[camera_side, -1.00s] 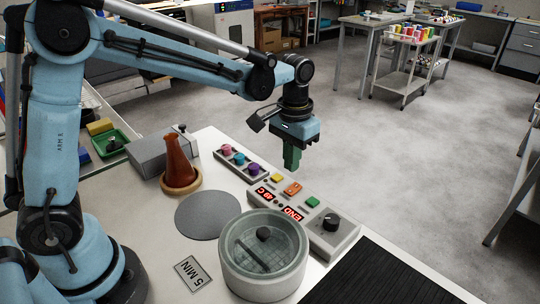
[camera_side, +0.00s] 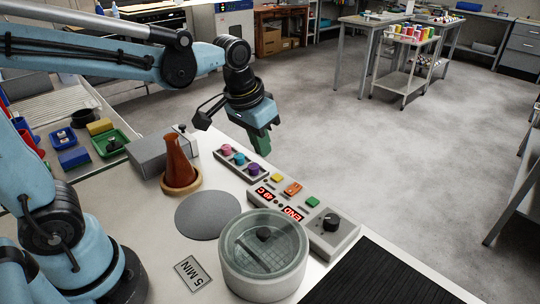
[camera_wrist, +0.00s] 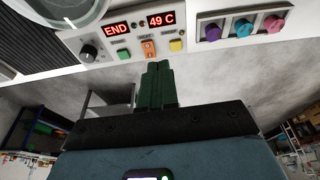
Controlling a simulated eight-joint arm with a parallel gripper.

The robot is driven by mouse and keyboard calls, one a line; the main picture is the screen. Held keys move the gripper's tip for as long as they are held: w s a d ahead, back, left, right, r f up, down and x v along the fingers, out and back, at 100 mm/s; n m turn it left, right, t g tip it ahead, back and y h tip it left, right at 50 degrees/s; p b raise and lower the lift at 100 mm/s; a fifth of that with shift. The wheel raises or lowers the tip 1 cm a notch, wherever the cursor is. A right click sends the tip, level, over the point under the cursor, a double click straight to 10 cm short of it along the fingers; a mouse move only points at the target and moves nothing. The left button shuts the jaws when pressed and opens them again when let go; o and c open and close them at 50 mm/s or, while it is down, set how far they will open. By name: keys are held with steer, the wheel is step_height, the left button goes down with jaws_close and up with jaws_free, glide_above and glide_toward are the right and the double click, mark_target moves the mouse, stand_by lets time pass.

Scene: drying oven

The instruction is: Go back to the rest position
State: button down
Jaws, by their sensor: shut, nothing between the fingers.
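My gripper (camera_side: 262,143) is shut and empty, its green fingers together. In the side view it hangs tilted in the air above and behind the coloured knobs, touching nothing. In the wrist view the shut fingers (camera_wrist: 157,84) point towards the control panel (camera_wrist: 133,35), whose displays read END and 49 C. The panel (camera_side: 262,204) also shows in the side view with yellow, orange and green buttons and a black dial. The round glass-lidded chamber (camera_side: 232,275) stands in front of the panel, lid on.
A brown flask (camera_side: 178,160) on a cork ring stands beside a grey box (camera_side: 150,158). A grey disc (camera_side: 207,214), a 5 MIN card (camera_side: 193,272) and a black mat (camera_side: 380,280) lie on the bench. A green tray (camera_side: 122,138) is at the left.

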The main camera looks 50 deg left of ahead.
steer(key=s+a+f+t, duration=0.1)
steer(key=s+a+t, duration=0.2)
steer(key=s, duration=0.4)
steer(key=shift+s+t, duration=0.15)
steer(key=shift+t, duration=0.35)
stand_by(0.5)
